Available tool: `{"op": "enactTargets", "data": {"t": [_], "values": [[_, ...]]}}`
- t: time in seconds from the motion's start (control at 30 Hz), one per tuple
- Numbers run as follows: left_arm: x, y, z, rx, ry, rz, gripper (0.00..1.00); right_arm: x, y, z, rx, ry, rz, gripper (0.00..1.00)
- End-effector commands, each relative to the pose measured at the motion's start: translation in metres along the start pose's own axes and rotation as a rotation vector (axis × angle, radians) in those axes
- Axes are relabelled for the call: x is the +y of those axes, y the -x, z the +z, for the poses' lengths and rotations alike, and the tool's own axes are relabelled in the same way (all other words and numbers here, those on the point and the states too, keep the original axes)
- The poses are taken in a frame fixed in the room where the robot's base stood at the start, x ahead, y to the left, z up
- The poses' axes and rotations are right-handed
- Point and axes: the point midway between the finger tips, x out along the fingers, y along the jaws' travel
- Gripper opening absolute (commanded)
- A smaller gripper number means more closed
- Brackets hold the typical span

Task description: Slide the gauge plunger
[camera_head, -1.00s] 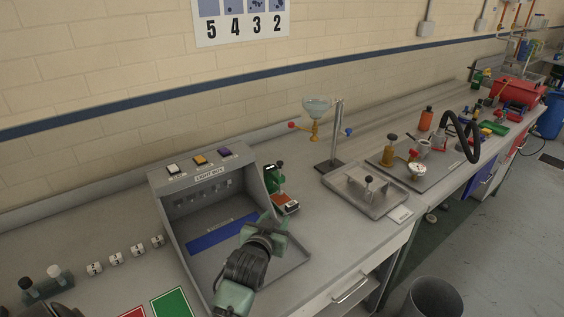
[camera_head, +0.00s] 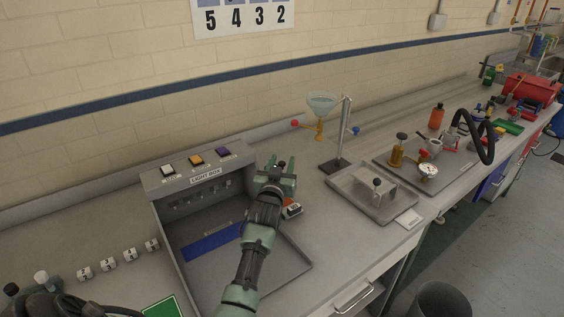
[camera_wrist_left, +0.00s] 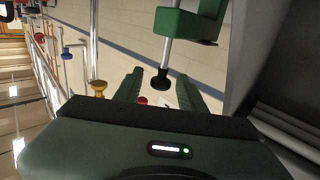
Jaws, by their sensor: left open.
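The gauge is a small green stand with a reddish base (camera_head: 291,210), just right of the light box; most of it is hidden behind my left gripper in the head view. In the left wrist view its green head (camera_wrist_left: 187,24) hangs at the top, with a silver plunger (camera_wrist_left: 165,58) ending in a black foot. My left gripper (camera_head: 278,177) is open at the gauge. In the wrist view the black foot appears between the green fingertips (camera_wrist_left: 160,84); I cannot tell whether they touch it.
The light box (camera_head: 205,187) stands left of the gauge, under my left forearm. A funnel stand (camera_head: 340,140) and a metal tray (camera_head: 372,207) with a knobbed block are to the right. Small number dice (camera_head: 108,263) lie at left.

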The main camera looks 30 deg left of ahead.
Motion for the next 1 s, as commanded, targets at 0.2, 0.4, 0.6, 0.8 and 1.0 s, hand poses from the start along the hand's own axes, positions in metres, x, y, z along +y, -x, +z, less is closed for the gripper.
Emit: {"op": "enactTargets", "data": {"t": [0.2,0.4,0.6,0.8,1.0], "values": [[0.0,-0.001,0.0,0.0,-0.001,0.0,0.4,-0.004,0.0,-0.011,0.017,-0.004,-0.005,0.0],[0.0,-0.001,0.0,-0.001,-0.001,0.0,0.0,-0.012,0.0,-0.007,0.011,-0.007,-0.013,0.0],[0.0,-0.001,0.0,-0.001,-0.001,0.0,0.0,-0.012,0.0,-0.001,0.002,-0.006,-0.014,0.0],[0.0,-0.001,0.001,-0.001,-0.001,0.0,0.0,-0.009,0.0,0.0,0.001,-0.004,-0.01,0.0],[0.0,-0.001,0.001,-0.001,-0.001,0.0,0.0,-0.005,0.0,0.001,0.0,-0.002,-0.006,0.0]]}}
